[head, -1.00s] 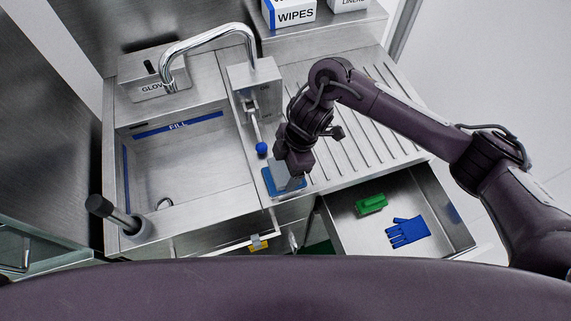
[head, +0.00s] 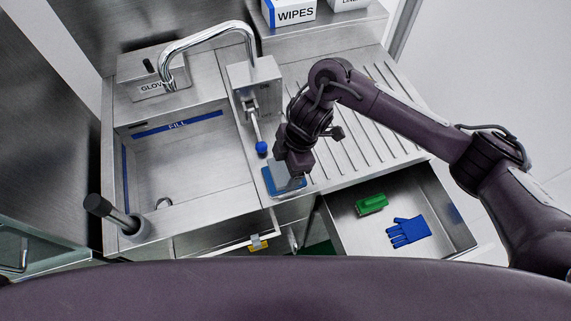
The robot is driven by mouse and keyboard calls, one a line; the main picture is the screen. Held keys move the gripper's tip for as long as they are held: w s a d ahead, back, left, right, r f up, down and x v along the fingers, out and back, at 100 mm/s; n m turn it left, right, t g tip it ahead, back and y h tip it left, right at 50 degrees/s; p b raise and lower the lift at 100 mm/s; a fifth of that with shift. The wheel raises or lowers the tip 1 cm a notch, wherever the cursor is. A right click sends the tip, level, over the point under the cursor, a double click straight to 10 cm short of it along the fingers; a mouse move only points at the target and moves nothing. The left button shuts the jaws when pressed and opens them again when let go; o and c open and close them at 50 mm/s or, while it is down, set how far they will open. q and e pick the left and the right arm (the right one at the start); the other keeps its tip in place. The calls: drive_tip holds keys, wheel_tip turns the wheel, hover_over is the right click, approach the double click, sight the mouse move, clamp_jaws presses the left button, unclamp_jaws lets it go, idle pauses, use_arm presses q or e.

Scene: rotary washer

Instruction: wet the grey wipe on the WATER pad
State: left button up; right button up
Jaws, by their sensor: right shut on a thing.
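The grey wipe (head: 287,175) is at the tip of my right gripper (head: 290,166), which is shut on it. The wipe is over the blue WATER pad (head: 269,183), and the pad's blue edge shows around it. The wipe looks pressed down on the pad or just above it; I cannot tell which. No lettering on the pad is readable. My left gripper is not in view.
A blue-knobbed lever (head: 262,148) stands close to the left of my gripper. The sink basin (head: 190,170) with a FILL line lies left. An open drawer (head: 350,235) holds a green block (head: 371,204) and a blue glove (head: 408,232). A WIPES box (head: 294,14) stands at the back.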

sight(285, 169)
drive_tip(key=shift+f, duration=0.4)
drive_tip(key=shift+f, duration=0.1)
idle(1.4)
wheel_tip(285, 169, up, 7)
drive_tip(key=p, duration=0.7)
idle(0.5)
idle(0.3)
